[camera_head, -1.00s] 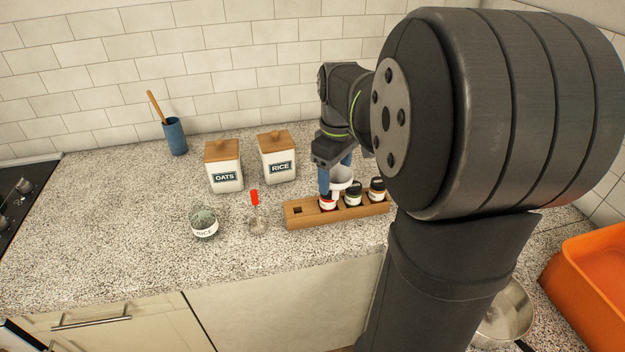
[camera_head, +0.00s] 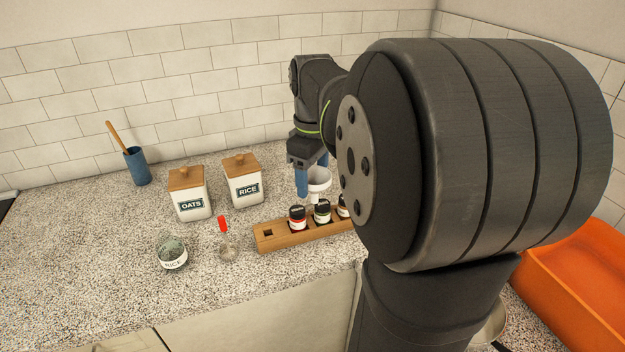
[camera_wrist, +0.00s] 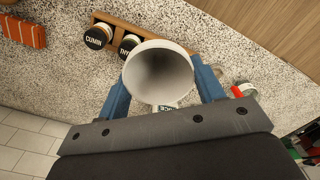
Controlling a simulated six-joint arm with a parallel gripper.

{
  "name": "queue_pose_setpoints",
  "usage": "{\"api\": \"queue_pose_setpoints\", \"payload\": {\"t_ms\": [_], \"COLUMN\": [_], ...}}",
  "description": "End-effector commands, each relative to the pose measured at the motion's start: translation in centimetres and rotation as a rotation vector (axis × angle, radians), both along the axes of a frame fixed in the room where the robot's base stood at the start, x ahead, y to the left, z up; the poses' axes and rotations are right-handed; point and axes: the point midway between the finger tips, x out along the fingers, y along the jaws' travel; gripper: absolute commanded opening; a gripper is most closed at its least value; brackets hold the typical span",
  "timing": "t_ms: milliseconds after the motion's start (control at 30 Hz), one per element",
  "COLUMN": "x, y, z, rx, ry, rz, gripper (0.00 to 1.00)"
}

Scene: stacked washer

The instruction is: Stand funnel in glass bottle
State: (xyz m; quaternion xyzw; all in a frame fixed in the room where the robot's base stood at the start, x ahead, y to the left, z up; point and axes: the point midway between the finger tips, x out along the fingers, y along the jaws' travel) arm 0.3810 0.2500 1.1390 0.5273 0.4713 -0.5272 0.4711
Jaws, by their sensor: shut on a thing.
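My gripper (camera_head: 311,178) is shut on a white funnel (camera_head: 319,180), one blue finger on each side of its cone. The funnel's wide mouth (camera_wrist: 158,72) faces the wrist camera. In the head view it is just behind the spice rack, its lower end partly hidden by the jars. A small clear glass bottle (camera_head: 228,250) with a red top stands on the counter to the left of the rack, apart from the funnel. In the wrist view a red piece (camera_wrist: 237,92), seemingly its top, shows beside the right finger.
The wooden spice rack (camera_head: 266,244) holds several dark-lidded jars (camera_head: 297,217). OATS (camera_head: 190,196) and RICE (camera_head: 243,182) canisters stand behind. A blue utensil cup (camera_head: 138,166) is far left. An orange bin (camera_head: 575,275) is right.

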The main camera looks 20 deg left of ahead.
Motion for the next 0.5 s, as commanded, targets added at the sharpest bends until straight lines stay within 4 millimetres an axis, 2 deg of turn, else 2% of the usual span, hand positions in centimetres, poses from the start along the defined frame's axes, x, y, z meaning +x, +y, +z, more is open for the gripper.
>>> {"api": "queue_pose_setpoints", "payload": {"t_ms": [367, 500], "x": [0.0, -0.3], "y": [0.0, 1.3], "z": [0.2, 0.2], "rx": [0.000, -0.001], "ry": [0.000, 0.001], "rz": [0.001, 0.022], "gripper": [0.51, 0.51]}}
